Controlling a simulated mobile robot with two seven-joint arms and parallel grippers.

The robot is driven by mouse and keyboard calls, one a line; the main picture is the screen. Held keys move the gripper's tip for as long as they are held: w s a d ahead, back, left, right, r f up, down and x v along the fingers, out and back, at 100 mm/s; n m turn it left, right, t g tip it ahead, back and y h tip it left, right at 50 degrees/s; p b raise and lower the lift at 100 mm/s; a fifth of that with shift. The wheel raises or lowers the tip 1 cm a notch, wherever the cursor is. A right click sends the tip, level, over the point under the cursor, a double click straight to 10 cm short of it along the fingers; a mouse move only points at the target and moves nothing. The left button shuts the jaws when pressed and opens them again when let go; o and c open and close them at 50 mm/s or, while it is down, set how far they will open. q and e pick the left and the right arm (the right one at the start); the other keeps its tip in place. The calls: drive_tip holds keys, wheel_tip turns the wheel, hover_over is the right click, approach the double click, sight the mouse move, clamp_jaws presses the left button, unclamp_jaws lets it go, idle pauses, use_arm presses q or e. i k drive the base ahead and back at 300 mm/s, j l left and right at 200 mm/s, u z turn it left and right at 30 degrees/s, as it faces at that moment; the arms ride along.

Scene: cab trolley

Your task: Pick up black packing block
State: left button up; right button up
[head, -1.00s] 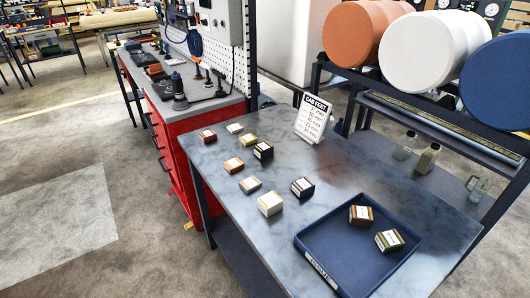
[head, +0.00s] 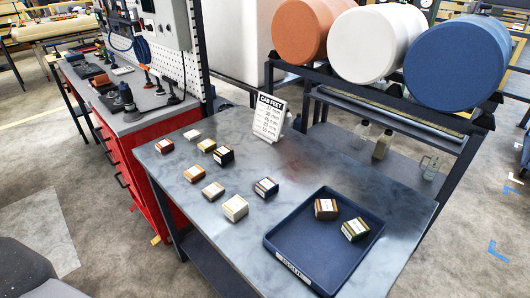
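Two dark blocks with pale labels on top stand on the grey marbled table (head: 185,205). One looks black (head: 223,155) and stands in the back group, close beside an orange-and-white block (head: 207,145). The other looks dark navy or black (head: 266,187) and stands alone, nearer the blue tray (head: 277,240). I cannot tell for sure which is the black packing block. Neither of my grippers is in view.
The tray holds a brown block (head: 326,208) and a green block (head: 355,229). Several pale, red and orange blocks stand left of the dark ones. A sign (head: 268,115) stands at the table's back edge. A rack of large rolls (head: 377,45) is behind.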

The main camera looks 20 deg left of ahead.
sight(223, 155)
drive_tip(key=j+z, duration=0.8)
drive_tip(key=k+j+z, duration=0.15)
drive_tip(key=j, duration=0.15)
drive_tip(key=j+z, duration=0.1)
drive_tip(key=j, duration=0.2)
drive_tip(key=k+j+z, duration=0.15)
drive_tip(key=k+j, duration=0.15)
drive_tip(key=j, duration=0.25)
drive_tip(key=k+j+z, duration=0.1)
drive_tip(key=j, duration=0.25)
drive_tip(key=k+j, duration=0.15)
drive_tip(key=j, duration=0.25)
drive_tip(key=k+j, duration=0.15)
drive_tip(key=j, duration=0.2)
drive_tip(key=k+j+z, duration=0.1)
drive_tip(key=j, duration=0.25)
